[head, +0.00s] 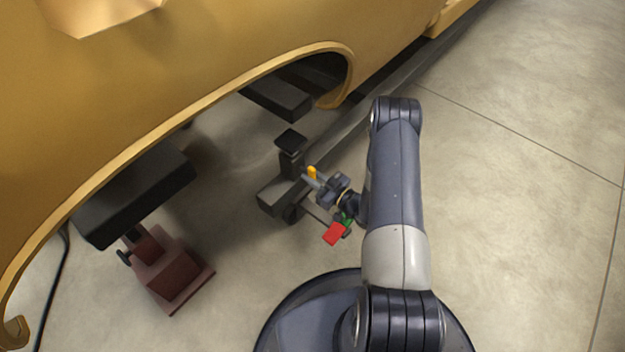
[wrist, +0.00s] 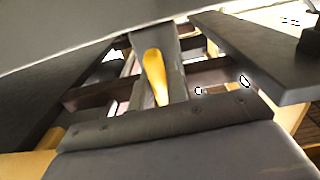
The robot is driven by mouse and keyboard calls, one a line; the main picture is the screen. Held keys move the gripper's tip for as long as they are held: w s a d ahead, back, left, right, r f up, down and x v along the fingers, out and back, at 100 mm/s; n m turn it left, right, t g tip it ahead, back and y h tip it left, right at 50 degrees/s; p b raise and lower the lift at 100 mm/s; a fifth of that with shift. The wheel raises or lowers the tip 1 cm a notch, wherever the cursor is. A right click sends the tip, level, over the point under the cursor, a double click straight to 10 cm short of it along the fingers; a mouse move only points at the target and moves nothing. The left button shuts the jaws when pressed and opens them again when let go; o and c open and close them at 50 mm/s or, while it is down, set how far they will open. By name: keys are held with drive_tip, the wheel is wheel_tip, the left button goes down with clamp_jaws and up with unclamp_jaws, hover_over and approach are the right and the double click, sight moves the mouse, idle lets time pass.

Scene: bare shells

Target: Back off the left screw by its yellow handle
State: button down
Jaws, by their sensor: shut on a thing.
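The yellow handle (head: 312,173) stands at the tip of my gripper (head: 317,181), beside a dark post and beam under the gold shell. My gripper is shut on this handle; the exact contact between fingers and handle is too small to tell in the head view. The screw that the handle belongs to is mostly hidden by my gripper and the beam end.
A red piece (head: 333,233) and a green piece (head: 347,219) sit just below my gripper. The gold shell (head: 190,65) arches overhead. The dark beam (head: 350,128) runs back to the right. A dark red stand (head: 172,270) is at left. The floor at right is clear.

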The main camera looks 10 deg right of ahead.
idle(0.3)
drive_tip(key=c, duration=1.4)
unclamp_jaws()
drive_tip(key=p+v, duration=0.2)
drive_tip(key=v, duration=0.8)
drive_tip(key=shift+s+d+p, duration=0.2)
drive_tip(key=shift+s+p, duration=0.1)
drive_tip(key=b+x, duration=0.2)
drive_tip(key=x, duration=0.9)
drive_tip(key=shift+b, duration=0.35)
drive_tip(key=shift+r+p, duration=0.1)
drive_tip(key=shift+p, duration=0.25)
drive_tip(key=shift+m, duration=0.3)
